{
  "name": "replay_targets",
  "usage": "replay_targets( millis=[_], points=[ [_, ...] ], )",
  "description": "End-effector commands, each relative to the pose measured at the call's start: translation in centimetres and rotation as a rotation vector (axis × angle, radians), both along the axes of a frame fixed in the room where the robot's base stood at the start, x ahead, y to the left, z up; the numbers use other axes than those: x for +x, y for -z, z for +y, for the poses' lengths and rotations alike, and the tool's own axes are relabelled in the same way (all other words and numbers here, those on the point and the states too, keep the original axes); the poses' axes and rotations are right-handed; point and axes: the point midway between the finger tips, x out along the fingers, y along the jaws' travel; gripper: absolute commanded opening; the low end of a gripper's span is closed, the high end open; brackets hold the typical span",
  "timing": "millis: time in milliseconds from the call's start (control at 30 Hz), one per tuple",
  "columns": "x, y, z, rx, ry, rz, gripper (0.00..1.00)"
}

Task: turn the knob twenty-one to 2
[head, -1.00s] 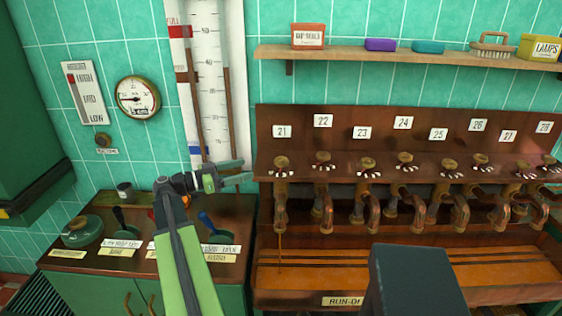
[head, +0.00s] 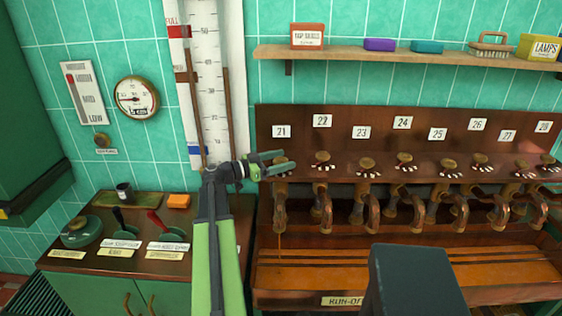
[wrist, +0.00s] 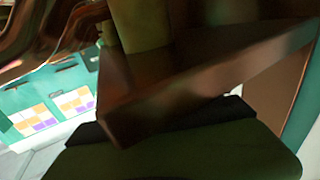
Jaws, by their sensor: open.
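The knob twenty-one (head: 281,160) is a small brass knob on the wooden tap panel, below the white label "21" (head: 281,131). It is largely covered by my gripper (head: 279,163) in the head view, so its pointer and the marks around it cannot be read. My gripper is open, with its green and dark fingers reaching right to the knob. Whether they touch it cannot be told. In the wrist view, a blurred brass part (wrist: 140,25) shows above a dark wooden edge, close to the camera.
Knob twenty-two (head: 322,158) and several similar knobs run along the panel (head: 290,115) to the right, with copper taps below. A shelf (head: 400,56) with boxes hangs above.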

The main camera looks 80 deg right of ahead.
Motion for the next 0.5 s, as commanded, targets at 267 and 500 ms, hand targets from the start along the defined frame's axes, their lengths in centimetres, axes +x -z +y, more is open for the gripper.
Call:
replay_targets(
  millis=[267,500],
  points=[
    [0.06,0.00,0.03,0.000,0.000,0.000,0.37],
    [0.10,0.01,0.05,0.000,0.000,0.000,0.08]
  ],
)
